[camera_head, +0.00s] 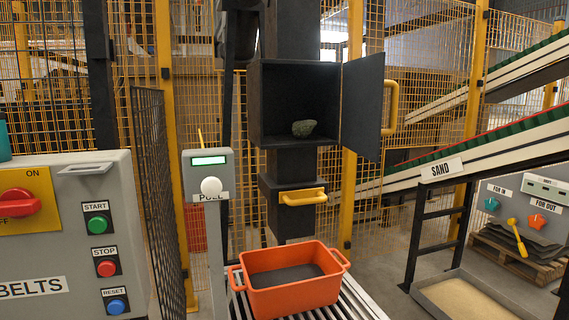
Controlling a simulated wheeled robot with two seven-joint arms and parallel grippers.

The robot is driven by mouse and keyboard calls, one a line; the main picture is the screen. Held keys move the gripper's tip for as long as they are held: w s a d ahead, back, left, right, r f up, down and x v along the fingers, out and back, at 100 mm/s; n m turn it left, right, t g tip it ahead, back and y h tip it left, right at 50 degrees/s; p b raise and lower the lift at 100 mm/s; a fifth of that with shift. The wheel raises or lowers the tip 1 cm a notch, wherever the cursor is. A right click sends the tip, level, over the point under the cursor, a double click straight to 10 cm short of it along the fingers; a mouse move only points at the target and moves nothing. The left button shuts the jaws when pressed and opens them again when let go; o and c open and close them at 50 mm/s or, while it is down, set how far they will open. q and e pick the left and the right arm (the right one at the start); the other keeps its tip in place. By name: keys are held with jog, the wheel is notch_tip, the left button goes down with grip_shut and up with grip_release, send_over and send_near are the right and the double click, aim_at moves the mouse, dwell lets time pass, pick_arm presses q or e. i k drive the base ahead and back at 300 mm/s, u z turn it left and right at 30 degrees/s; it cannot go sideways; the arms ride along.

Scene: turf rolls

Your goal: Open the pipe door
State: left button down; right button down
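The dark pipe (293,30) stands upright in the middle of the view, with a box-shaped opening (275,80) in it. The pipe door (361,105) is swung open to the right, with its yellow handle (390,107) on its outer side. A grey-green rock (304,128) lies on the floor of the opening. Neither of my grippers is in view.
An orange crate (290,297) sits on rollers below the pipe, under a second yellow handle (302,197). A grey post with a white knob (211,187) stands left of it. The belts control box (70,235) fills the lower left. A sand tray (465,298) is at right.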

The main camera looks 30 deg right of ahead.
aim_at(364, 83)
jog(key=u, duration=0.45)
jog(key=i, duration=0.95)
jog(key=z, duration=1.7)
